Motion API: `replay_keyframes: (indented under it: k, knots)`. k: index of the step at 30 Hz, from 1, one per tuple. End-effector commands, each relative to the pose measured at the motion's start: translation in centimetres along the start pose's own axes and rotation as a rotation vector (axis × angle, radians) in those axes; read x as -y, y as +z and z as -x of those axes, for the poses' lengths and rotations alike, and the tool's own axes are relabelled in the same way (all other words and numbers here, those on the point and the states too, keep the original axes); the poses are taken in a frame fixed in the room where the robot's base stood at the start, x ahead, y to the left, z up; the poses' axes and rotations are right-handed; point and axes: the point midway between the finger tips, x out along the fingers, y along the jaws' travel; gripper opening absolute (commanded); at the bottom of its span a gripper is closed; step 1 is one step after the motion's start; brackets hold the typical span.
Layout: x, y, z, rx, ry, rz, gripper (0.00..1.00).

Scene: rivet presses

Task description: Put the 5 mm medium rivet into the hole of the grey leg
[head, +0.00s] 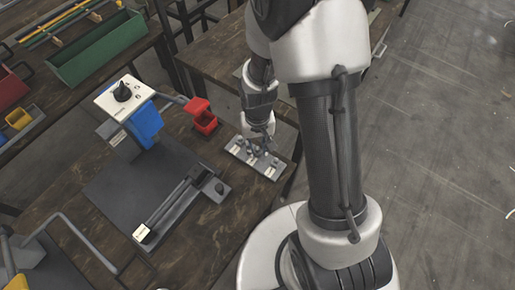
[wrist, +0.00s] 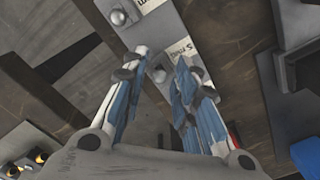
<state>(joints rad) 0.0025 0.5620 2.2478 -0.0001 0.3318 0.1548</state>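A grey rivet plate (head: 232,149) with white labels and several rivets lies on the wooden table in the head view. My gripper (head: 262,150) is low over this plate, pointing down. In the wrist view my gripper (wrist: 158,66) has its fingers apart. A rounded grey rivet (wrist: 158,75) shows in the gap between them, beside a partly covered label (wrist: 181,50); I cannot tell whether the fingers touch it. Another rivet (wrist: 118,17) stands further along the plate. A long grey leg (head: 178,205) lies on the dark mat; its hole is too small to make out.
A press with a blue body (head: 147,124) and white top (head: 124,95) stands left of the plate. A small grey block (head: 216,189) sits near the leg. A green tray (head: 98,50) is at the back left.

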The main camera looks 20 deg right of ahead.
Motion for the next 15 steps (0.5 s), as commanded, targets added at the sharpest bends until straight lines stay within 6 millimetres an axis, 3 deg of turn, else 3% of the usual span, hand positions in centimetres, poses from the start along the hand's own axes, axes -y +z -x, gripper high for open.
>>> replay_keyframes:
  k: [11,15]
  knots:
    - [0.0,0.0,0.03,0.0,0.0,0.0,0.0]
    - [0.0,0.0,0.03,0.0,0.0,0.0,0.0]
